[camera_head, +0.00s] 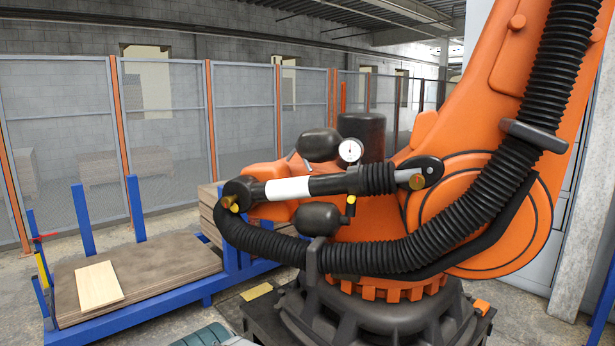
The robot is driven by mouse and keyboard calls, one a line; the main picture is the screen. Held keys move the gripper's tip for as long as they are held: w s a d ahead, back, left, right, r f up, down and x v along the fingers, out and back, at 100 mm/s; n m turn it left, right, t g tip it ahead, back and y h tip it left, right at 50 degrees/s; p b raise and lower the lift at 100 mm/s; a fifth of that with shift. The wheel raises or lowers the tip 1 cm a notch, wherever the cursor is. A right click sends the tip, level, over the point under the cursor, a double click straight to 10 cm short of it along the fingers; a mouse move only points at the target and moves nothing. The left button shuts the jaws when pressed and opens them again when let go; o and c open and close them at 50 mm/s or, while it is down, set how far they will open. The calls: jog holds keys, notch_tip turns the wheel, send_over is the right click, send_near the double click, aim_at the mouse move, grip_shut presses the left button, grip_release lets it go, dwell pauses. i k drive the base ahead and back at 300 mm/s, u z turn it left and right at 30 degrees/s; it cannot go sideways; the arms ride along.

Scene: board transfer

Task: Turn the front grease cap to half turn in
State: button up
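A large orange industrial robot (500,215) fills the right half of the view. A black cylinder with a white band (287,189) lies across its front. A small round brass-coloured cap (230,203) sits at the cylinder's left end. A small brass fitting (350,207) stands on a dark rounded housing below the cylinder. No label shows which is the front grease cap, and the turn position of the caps is too small to read. My gripper is not in view.
A thick black ribbed hose (395,255) loops around below the cylinder. A round white gauge (350,150) sits above it. A blue rack (150,312) with stacked boards and one pale board (98,286) stands at left. Mesh fencing (165,125) runs behind.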

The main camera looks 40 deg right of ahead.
aim_at(417, 182)
jog(key=u, duration=0.05)
jog(key=k, duration=0.9)
jog(key=z, duration=1.6)
jog(key=i, duration=1)
jog(key=u, duration=0.15)
jog(key=k, duration=0.8)
jog(key=z, duration=0.65)
jog(key=i, duration=0.5)
